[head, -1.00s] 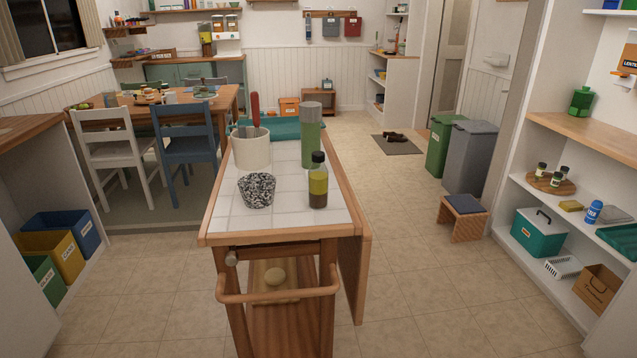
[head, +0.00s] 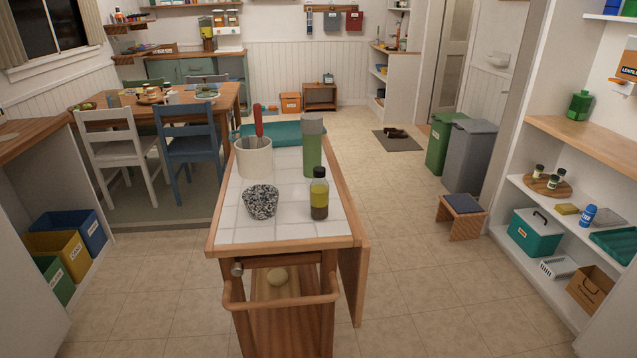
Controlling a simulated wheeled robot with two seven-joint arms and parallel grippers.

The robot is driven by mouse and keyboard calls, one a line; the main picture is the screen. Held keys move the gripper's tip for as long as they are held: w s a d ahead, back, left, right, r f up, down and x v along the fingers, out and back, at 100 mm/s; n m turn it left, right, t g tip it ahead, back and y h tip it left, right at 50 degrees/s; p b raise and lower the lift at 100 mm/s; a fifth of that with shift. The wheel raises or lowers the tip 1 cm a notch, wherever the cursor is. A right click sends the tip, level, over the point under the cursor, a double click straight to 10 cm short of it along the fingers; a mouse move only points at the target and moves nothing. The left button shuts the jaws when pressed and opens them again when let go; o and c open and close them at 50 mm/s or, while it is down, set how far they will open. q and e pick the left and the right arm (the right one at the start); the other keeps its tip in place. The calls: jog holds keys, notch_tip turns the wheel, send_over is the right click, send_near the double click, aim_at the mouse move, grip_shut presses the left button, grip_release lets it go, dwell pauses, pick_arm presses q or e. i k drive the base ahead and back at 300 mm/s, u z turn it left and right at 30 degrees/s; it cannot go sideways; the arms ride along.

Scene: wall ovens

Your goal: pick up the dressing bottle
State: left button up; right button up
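The dressing bottle (head: 319,194) stands upright near the front right of the white tiled top of a wooden kitchen cart (head: 284,218). It is clear with a dark cap, yellow-green liquid above and a brown layer below. A speckled black-and-white bowl or mortar (head: 261,201) stands to its left. A tall green bottle with a grey cap (head: 312,148) stands behind it. Neither of my grippers shows in the head view.
A white crock (head: 254,160) holding a red-handled utensil and a teal tray (head: 283,132) are farther back on the cart. Floor is clear right of the cart. A small stool (head: 462,215), bins (head: 470,157) and shelves (head: 560,226) stand at right; a dining table (head: 160,103) at left.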

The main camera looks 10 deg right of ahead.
aim_at(320, 188)
jog(key=u, duration=0.55)
jog(key=k, duration=0.65)
jog(key=u, duration=1)
jog(key=i, duration=1)
jog(key=z, duration=0.55)
jog(key=i, duration=0.85)
jog(key=z, duration=0.85)
